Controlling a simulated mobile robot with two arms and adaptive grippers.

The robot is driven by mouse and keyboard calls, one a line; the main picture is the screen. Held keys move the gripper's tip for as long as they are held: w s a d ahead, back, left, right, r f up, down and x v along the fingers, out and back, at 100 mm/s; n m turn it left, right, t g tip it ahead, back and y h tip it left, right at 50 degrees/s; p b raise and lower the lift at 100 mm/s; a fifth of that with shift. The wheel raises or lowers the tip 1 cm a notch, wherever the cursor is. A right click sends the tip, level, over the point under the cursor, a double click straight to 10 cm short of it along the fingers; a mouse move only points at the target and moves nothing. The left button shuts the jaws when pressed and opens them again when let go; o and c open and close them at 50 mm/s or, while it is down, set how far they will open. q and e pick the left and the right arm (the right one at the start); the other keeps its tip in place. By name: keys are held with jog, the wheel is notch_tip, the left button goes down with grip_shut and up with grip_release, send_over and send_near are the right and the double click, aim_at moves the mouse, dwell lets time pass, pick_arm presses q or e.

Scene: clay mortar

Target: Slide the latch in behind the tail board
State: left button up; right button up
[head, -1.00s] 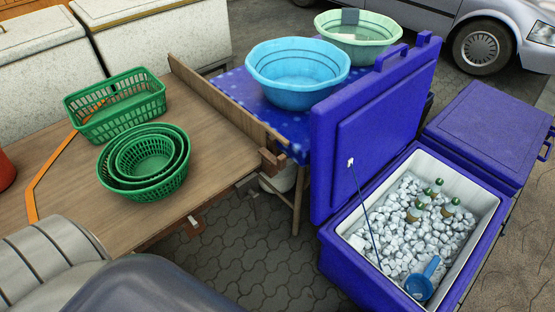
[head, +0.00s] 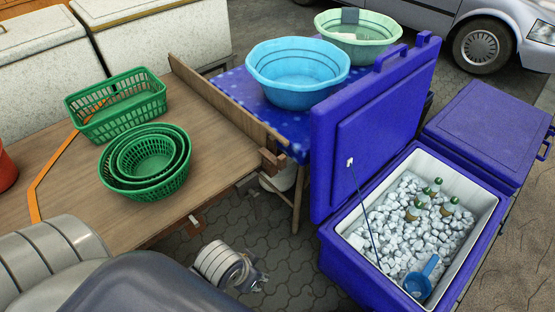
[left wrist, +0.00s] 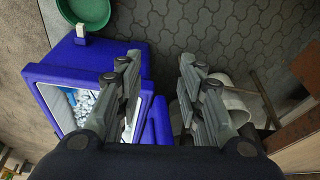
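The tail board (head: 225,105) is a long, upright wooden plank along the far right edge of the wooden cart bed. At its near end sits a small wooden block (head: 271,160), which looks like the latch; whether it is behind the board is too small to tell. My left gripper (head: 256,281) is low over the paving, in front of the cart's near right corner and apart from board and block. In the left wrist view its two fingers (left wrist: 156,62) are spread wide with only paving between them. My right gripper is in neither view.
Green baskets (head: 116,108) stand on the cart bed (head: 60,180). A blue ice cooler (head: 340,262) with its lid raised stands to the right. Basins (head: 297,75) sit on a blue table behind the board. A white bucket (left wrist: 238,103) is beside the cart.

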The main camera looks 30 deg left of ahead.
pick_arm(q)
notch_tip(320, 180, up, 5)
jog(key=m+t+h, duration=0.2)
jog(key=t+h, duration=0.4)
jog(key=t, duration=0.8)
send_near(280, 159)
jog(key=p+x, duration=0.1)
jog(key=x, duration=0.8)
jog(key=shift+w+f, duration=0.15)
grip_shut()
